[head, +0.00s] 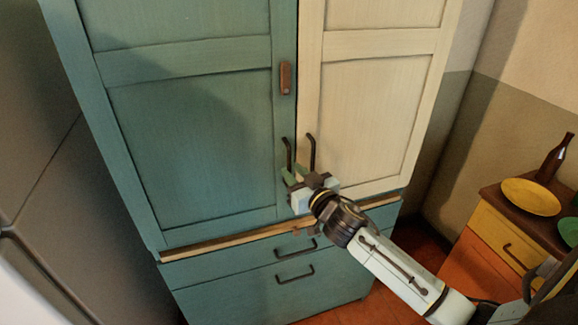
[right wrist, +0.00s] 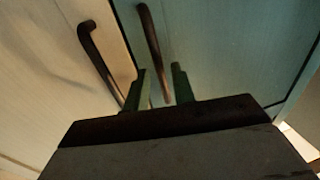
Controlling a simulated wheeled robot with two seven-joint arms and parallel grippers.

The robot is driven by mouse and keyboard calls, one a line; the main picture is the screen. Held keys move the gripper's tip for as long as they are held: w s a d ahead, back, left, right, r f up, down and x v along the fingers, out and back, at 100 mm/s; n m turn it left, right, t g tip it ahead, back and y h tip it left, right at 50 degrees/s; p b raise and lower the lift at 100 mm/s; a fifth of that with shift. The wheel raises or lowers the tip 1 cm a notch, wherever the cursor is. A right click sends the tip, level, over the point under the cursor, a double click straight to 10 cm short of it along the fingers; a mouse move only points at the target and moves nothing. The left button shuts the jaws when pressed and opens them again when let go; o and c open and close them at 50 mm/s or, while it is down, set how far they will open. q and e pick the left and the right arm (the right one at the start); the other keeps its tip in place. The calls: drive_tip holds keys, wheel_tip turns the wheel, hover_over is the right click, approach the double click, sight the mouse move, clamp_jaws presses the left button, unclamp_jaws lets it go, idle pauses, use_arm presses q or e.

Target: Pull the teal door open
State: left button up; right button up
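The teal door (head: 190,150) is the left door of a tall cupboard and looks shut. Its dark bar handle (head: 288,153) is upright near its right edge, low down. My right gripper (head: 300,174) is at the lower end of this handle. In the right wrist view the two green fingers (right wrist: 160,88) stand apart, with the teal door's handle (right wrist: 152,45) running down into the gap between them. A space shows beside the handle, so the fingers look open around it; contact is not clear. My left gripper is in neither view.
The cream door (head: 372,110) beside it has its own handle (head: 311,152) close to my right gripper. A brown latch piece (head: 285,78) sits higher on the teal door. Teal drawers (head: 240,270) are below. A small cabinet (head: 490,240) with plates and a bottle stands right.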

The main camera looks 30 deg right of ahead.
drive_tip(key=shift+w, duration=1.45)
clamp_jaws()
